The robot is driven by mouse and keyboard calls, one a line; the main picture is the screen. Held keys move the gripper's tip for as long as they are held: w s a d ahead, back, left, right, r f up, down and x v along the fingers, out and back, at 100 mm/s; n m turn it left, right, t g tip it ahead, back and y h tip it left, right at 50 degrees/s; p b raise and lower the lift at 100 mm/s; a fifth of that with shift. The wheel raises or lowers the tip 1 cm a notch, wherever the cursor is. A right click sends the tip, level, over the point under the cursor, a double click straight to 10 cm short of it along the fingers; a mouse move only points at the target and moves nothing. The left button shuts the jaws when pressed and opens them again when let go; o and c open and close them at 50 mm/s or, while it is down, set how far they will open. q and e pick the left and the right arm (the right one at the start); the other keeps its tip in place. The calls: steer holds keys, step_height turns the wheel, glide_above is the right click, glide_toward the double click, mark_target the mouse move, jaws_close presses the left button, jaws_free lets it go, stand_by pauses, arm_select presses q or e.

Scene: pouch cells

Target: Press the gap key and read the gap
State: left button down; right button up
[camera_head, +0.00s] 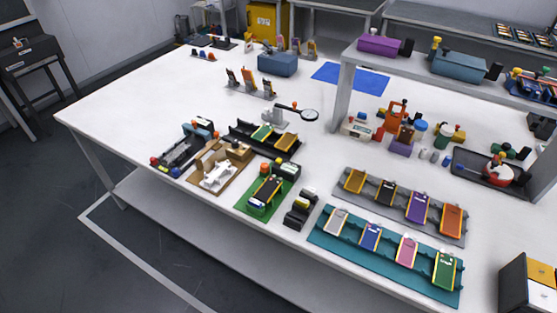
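Neither of my grippers shows in the head view. I cannot pick out the gap key for certain, and no readable gap value shows at this size. A green base (283,198) on the white table carries a dark slab (266,190) with yellow edges and a dark block (287,167) at its back. A dark device (300,210) with pale and yellowish parts stands just right of it. A teal rack (326,241) holds pink, blue, green and pale pouch cells in a row. A grey rack (399,207) behind it holds orange, purple and dark cells.
A brown tray (198,184) with a white part, a black tray (237,139) and a magnifier (309,115) stand at the middle left. A grey raised shelf (346,95) has a leg on the table. A blue mat (350,76) lies behind. The table's left end is clear.

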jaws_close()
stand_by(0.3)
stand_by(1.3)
